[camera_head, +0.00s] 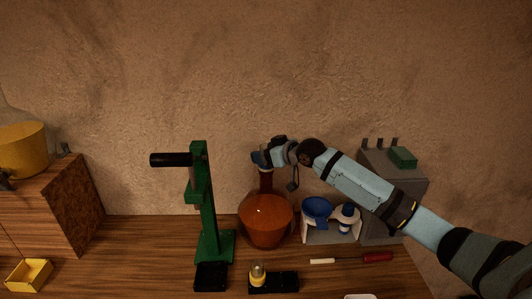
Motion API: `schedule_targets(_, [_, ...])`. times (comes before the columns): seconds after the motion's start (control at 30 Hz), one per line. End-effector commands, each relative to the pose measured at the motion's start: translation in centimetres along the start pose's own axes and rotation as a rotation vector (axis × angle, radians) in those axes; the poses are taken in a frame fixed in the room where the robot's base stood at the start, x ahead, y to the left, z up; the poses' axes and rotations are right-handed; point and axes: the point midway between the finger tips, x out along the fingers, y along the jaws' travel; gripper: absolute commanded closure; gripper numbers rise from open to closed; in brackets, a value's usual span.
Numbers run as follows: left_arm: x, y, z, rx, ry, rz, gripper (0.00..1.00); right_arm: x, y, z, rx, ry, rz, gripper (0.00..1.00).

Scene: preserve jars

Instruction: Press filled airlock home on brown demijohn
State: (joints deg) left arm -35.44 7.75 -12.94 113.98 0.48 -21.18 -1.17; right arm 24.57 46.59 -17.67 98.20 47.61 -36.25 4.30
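The brown demijohn (266,220), a round amber glass vessel, stands upright on the wooden bench, right of the green press. My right gripper (263,158) is at the top of its narrow neck, with the arm reaching in from the right. The gripper's links cover the mouth of the demijohn. I cannot make out the airlock there, nor whether the fingers are closed on anything. A small dark piece hangs just right of the neck. My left gripper is not in view.
A green lever press (205,205) stands left of the demijohn. A blue funnel (317,208) on a white stand is close on its right. A black block (272,283) with a small clear-topped yellow piece and a red-handled tool (377,257) lie in front.

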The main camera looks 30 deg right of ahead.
Motion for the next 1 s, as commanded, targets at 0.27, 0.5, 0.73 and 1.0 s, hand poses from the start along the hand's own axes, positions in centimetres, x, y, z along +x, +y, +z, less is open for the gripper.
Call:
schedule_targets(0.27, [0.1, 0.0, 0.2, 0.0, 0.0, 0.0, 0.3, -0.7, 0.1, 0.1, -0.001, 0.0, 0.001, 0.29])
schedule_targets(0.5, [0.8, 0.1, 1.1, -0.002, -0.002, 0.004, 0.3, -5.3, 0.1, 0.4, -0.007, -0.002, 0.002, 0.29])
schedule_targets(0.73, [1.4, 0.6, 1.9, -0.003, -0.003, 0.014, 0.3, -10.5, 0.1, 0.4, -0.004, -0.003, 0.001, 0.29])
schedule_targets(1.0, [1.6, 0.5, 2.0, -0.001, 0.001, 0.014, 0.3, -13.3, 0.1, 0.2, 0.0, -0.002, 0.001, 0.29])
